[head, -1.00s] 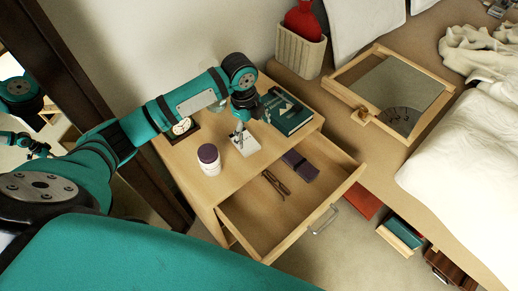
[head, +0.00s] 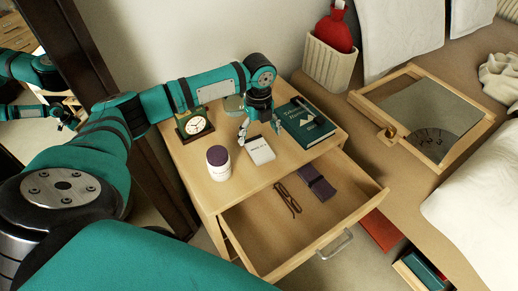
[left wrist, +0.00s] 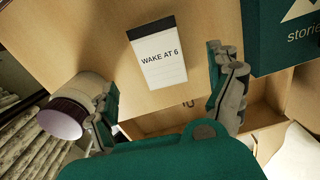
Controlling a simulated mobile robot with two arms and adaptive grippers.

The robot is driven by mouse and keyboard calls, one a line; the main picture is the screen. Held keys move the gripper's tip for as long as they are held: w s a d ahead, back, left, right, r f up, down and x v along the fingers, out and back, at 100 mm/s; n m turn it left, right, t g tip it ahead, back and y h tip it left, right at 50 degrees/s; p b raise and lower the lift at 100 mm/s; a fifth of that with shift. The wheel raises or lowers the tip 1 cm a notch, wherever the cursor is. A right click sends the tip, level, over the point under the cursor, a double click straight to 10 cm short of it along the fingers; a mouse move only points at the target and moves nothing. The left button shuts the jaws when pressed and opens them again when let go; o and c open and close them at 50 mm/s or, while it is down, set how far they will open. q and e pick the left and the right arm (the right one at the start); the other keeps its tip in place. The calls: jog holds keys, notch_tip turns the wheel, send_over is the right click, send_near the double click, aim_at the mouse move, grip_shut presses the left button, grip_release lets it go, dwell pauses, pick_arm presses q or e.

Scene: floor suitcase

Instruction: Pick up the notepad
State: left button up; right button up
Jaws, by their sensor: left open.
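The notepad (head: 261,152) is a small white pad with a dark top band, lying flat on the wooden nightstand top. In the left wrist view the notepad (left wrist: 160,60) reads "WAKE AT 6" and lies ahead of the fingers. My left gripper (head: 259,130) is open and empty just behind and above the notepad in the head view. Its two fingers (left wrist: 162,80) are spread wide in the left wrist view, with the pad between their directions and not gripped. My right gripper is not in view.
A white jar with a purple lid (head: 218,163) stands left of the notepad, a clock (head: 196,124) behind it. A green book (head: 306,123) lies to the right. The open drawer (head: 255,235) below holds glasses (head: 288,199) and a dark case (head: 317,183).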

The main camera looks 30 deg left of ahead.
aim_at(259, 148)
pick_arm(q)
jog(key=shift+f+b, duration=0.6)
jog(key=shift+f, duration=2.55)
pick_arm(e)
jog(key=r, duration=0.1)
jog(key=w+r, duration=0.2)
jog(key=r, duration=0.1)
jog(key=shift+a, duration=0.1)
pick_arm(q)
jog(key=shift+c, duration=0.5)
jog(key=c, duration=1.1)
jog(key=shift+c, duration=0.6)
jog(key=shift+r, duration=0.15)
